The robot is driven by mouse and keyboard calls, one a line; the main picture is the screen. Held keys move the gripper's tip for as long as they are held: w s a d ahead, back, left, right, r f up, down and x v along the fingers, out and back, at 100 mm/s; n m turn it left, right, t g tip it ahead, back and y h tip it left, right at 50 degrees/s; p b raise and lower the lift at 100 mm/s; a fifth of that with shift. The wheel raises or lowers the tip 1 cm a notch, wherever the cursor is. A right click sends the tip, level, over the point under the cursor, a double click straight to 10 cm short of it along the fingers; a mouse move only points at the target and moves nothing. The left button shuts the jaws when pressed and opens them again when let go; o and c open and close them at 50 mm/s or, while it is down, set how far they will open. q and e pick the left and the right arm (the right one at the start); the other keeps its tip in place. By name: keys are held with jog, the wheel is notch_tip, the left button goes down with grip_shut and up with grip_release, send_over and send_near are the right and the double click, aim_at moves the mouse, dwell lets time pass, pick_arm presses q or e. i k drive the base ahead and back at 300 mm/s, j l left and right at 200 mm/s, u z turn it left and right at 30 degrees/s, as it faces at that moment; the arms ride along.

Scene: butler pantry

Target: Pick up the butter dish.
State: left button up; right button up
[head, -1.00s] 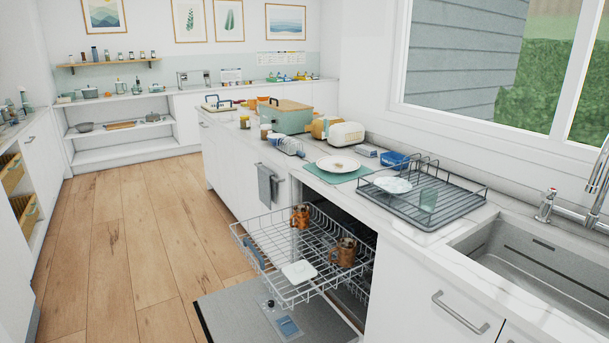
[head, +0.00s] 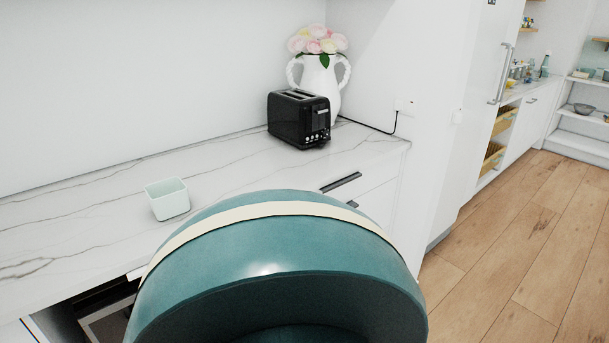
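I cannot make out a butter dish in the head view. A small pale green, square, open-topped container (head: 167,198) stands upright on the white marbled counter (head: 75,215) at the left. I cannot tell whether it belongs to a butter dish. Neither of my grippers is in view.
A large rounded teal thing with a cream band (head: 275,245), perhaps a chair back, fills the lower middle and hides part of the counter front. A black toaster (head: 299,119) and a white vase of flowers (head: 320,78) stand farther back. The wooden floor (head: 530,240) at right is clear.

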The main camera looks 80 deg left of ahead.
aim_at(169, 198)
jog(key=u, duration=3.5)
jog(key=i+l+u, duration=0.2)
jog(key=u, duration=0.15)
jog(key=i+l+u, duration=0.35)
